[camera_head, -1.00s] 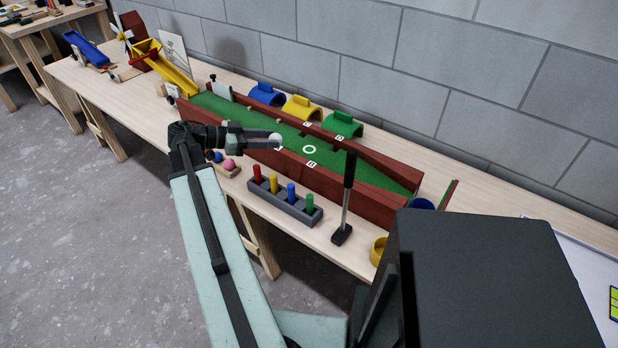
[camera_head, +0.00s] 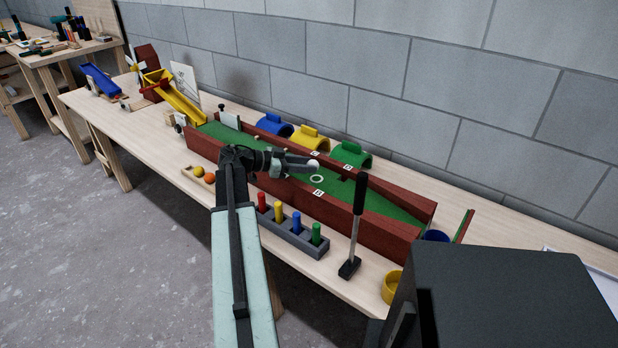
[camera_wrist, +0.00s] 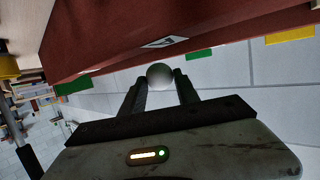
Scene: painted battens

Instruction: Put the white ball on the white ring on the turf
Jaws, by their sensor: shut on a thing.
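The white ball (camera_head: 313,165) is between the fingertips of my gripper (camera_head: 305,166), which is shut on it. In the wrist view the ball (camera_wrist: 160,75) shows between the two dark fingers of my gripper (camera_wrist: 160,84). My gripper is over the near part of the turf lane, apparently above the turf. The white ring (camera_head: 317,179) is marked on the green turf (camera_head: 345,191), just below and slightly right of the ball in the head view. The ball's exact height above the turf cannot be told.
Red-brown boards (camera_head: 385,232) wall the turf lane. Blue (camera_head: 274,124), yellow (camera_head: 309,138) and green (camera_head: 351,154) arches stand behind it. In front are a grey block with coloured pegs (camera_head: 292,238), an upright putter (camera_head: 355,230) and a yellow cup (camera_head: 391,287).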

